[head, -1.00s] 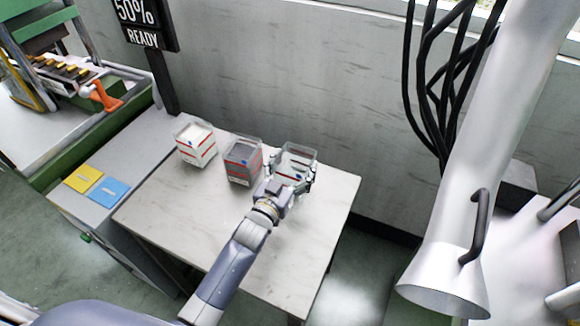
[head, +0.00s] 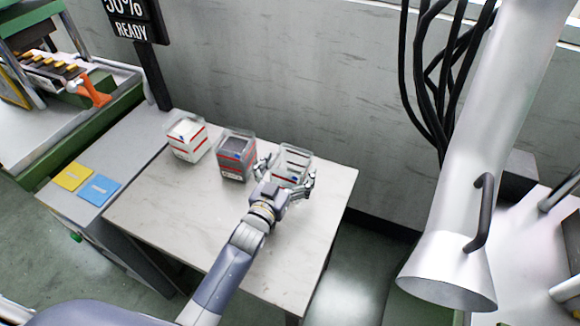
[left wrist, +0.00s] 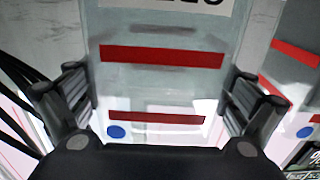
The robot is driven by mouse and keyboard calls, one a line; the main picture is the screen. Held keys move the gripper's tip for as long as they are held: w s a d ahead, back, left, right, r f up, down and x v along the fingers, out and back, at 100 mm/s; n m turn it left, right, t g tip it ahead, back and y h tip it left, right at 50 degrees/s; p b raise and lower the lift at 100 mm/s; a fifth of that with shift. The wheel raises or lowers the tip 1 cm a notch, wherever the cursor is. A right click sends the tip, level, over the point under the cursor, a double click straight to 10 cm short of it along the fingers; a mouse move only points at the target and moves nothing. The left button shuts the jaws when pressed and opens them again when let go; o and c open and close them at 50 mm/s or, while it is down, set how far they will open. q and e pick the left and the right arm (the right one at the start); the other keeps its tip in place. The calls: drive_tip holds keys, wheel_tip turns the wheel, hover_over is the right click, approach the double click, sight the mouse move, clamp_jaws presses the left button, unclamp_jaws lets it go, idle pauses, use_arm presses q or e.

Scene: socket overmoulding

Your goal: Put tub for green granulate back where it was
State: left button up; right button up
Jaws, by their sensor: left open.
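A clear, empty-looking tub (head: 294,157) with red stripes stands upright on the white table (head: 190,217), rightmost in a row of tubs. In the left wrist view the tub (left wrist: 165,85) fills the middle, with red bands, a blue dot and a cut-off label at the top. My left gripper (head: 289,172) is open at its near side, one finger on each side of the tub. The wrist view shows the gripper (left wrist: 160,95) with gaps between fingers and walls. The tub's lower part is hidden by the gripper. My right gripper is not in view.
A tub with grey contents (head: 236,157) stands close to the left, and a tub with white contents (head: 188,139) is farther left. The wall (head: 290,80) is behind the table. The table's front is clear. A large white pipe (head: 480,170) rises at right.

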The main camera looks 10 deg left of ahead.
use_arm(q)
drive_tip(key=shift+r, duration=0.1)
drive_tip(key=shift+s, duration=0.15)
drive_tip(key=s, duration=0.3)
drive_tip(key=s+a, duration=0.1)
drive_tip(key=s, duration=0.2)
drive_tip(key=s+a, duration=0.1)
drive_tip(key=s, duration=0.3)
drive_tip(key=shift+s+a+r+b, duration=0.1)
drive_tip(key=shift+s+a+b, duration=0.15)
drive_tip(key=shift+s, duration=0.5)
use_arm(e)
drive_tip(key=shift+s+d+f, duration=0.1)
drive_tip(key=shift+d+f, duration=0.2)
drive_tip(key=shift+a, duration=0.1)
use_arm(q)
drive_tip(key=shift+s, duration=0.1)
